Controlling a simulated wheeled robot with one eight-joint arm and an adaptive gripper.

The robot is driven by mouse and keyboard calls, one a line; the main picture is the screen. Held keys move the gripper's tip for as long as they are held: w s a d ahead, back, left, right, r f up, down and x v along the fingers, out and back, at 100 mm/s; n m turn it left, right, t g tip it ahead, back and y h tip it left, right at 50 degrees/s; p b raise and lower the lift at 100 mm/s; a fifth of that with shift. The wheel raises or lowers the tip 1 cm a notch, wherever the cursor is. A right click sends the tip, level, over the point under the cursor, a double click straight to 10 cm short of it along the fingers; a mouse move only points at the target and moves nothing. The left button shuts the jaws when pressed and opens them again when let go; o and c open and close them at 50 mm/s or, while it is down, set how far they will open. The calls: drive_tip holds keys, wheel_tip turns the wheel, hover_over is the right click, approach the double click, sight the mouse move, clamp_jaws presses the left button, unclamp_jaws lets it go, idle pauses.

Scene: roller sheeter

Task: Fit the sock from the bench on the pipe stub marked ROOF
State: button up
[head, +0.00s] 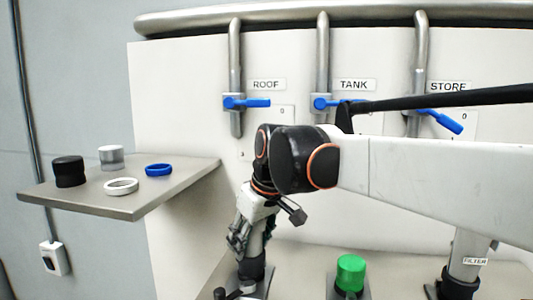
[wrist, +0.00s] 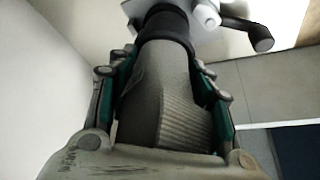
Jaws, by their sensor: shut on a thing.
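My gripper (head: 246,238) points down low in the head view, left of the green-capped stub. In the wrist view its green-padded fingers (wrist: 165,88) are shut on a grey, partly ribbed piece (wrist: 168,95), which looks like the sock. A black band (wrist: 165,25) surrounds or adjoins its far end. In the head view a black round part (head: 252,272) stands on a plate just below the fingers. I cannot tell whether the band belongs to the sock or the stub. The ROOF label (head: 266,85) is on the panel above; no label shows by the stub.
A green cap (head: 351,272) stands to the right, then the FILTER pipe (head: 467,268). A dark-ended lever (wrist: 255,36) lies beside the held piece. The shelf (head: 172,192) at left holds a black cylinder (head: 68,172), a silver cylinder (head: 111,158), a white ring (head: 121,193) and a blue ring (head: 158,174).

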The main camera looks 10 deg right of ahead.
drive_tip(key=shift+s+a+f, duration=0.1)
drive_tip(key=shift+s+f, duration=0.05)
drive_tip(key=shift+s, duration=0.15)
drive_tip(key=o, duration=1.3)
drive_tip(key=v, duration=1.2)
drive_tip(key=shift+w, duration=0.2)
